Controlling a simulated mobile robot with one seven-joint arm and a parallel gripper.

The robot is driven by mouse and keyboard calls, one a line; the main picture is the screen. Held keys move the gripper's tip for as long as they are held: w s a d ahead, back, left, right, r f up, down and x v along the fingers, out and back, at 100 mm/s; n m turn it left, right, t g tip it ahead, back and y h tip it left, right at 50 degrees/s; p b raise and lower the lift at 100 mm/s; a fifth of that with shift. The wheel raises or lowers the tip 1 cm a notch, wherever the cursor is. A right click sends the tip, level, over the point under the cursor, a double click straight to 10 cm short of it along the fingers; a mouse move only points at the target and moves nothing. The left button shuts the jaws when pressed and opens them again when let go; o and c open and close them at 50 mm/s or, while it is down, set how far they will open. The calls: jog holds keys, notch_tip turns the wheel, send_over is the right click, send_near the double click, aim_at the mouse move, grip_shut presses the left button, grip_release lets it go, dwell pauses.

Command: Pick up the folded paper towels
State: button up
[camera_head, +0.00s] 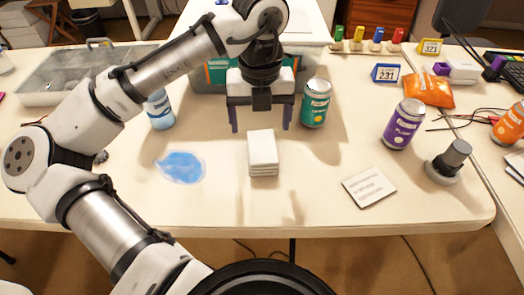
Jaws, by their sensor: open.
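The folded paper towels (263,150) are a small white stack on the cream table, near the middle of the front half. My gripper (261,128) points down, with its two purple fingers spread wide apart. It is above and slightly behind the stack, and nothing shows between the fingers. The fingertips appear apart from the towels; their exact height above the table is hard to tell.
A green can (315,103) stands close to the right finger. A blue bottle (160,110) stands left, behind a blue spill (180,166). A purple can (403,124), a grey knob-shaped object (449,161) and a white card (369,187) are right. The table front is clear.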

aim_at(262, 146)
notch_tip(262, 146, down, 9)
jog(key=shift+w+d+f+b, duration=0.1)
jog(key=shift+w+d+b, duration=0.05)
jog(key=shift+b, duration=0.3)
jog(key=shift+c, duration=0.3)
jog(key=c, duration=1)
jog(key=shift+r, duration=0.25)
notch_tip(262, 146, up, 28)
jog(key=p, duration=0.4)
jog(key=shift+p, duration=0.4)
jog(key=shift+f, duration=0.15)
